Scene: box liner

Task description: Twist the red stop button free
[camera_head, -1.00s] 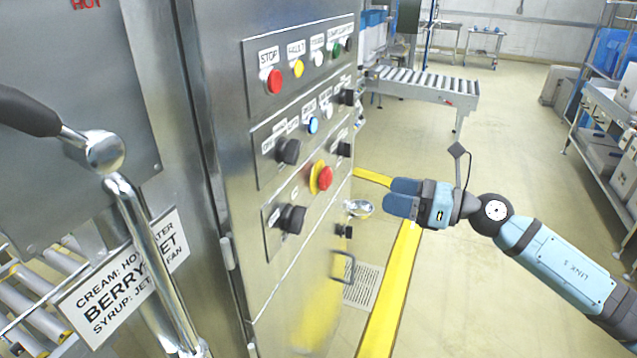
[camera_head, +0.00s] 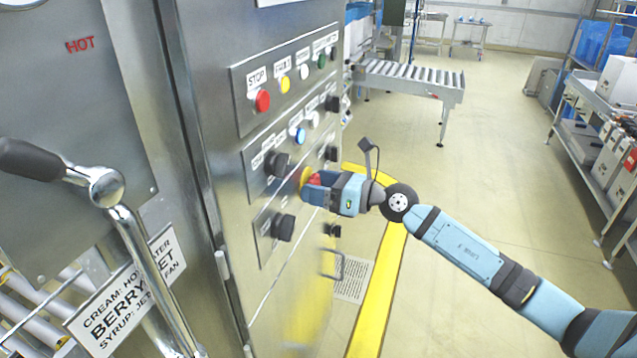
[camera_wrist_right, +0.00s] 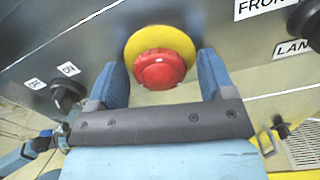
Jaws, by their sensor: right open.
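The red stop button (camera_wrist_right: 160,70) is a red mushroom head on a yellow round collar (camera_wrist_right: 138,44), mounted on the steel panel. In the head view the red button (camera_head: 314,180) is partly hidden by my right gripper (camera_head: 310,188), and the yellow collar (camera_head: 305,179) shows behind it. In the right wrist view my right gripper (camera_wrist_right: 163,82) is open, one blue finger on each side of the red head, with small gaps between. My left gripper is not in view.
Black knobs (camera_head: 283,227) sit close by on the panel (camera_head: 262,245). Above is a row with a red lamp-like button (camera_head: 262,101) under a STOP label. A lever handle (camera_head: 105,186) stands at left.

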